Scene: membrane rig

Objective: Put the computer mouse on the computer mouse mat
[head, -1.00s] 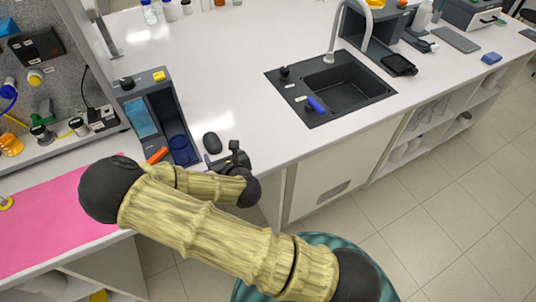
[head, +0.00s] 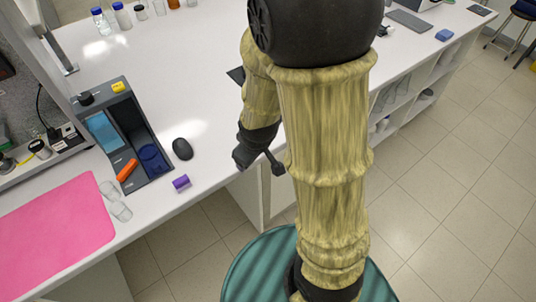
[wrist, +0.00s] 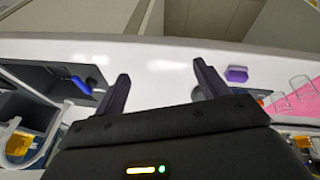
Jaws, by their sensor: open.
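The computer mouse (head: 182,148) is a small dark oval on the white bench, just right of the grey organiser. The computer mouse mat is most likely the flat pink sheet (head: 50,240) at the left, which also shows at the right of the wrist view (wrist: 303,101). My gripper (head: 262,163) is open and empty, to the right of the mouse and apart from it, by the bench's front edge. In the wrist view its two fingers (wrist: 161,73) stand wide apart with bare white bench between them. The mouse is not clear in the wrist view.
The grey organiser (head: 140,150) stands between mouse and pink sheet, with clear glassware (head: 115,201) at its near left. A small purple object (head: 181,182) lies near the front edge, also in the wrist view (wrist: 237,74). Bottles (head: 122,15) stand at the back; bench behind the mouse is clear.

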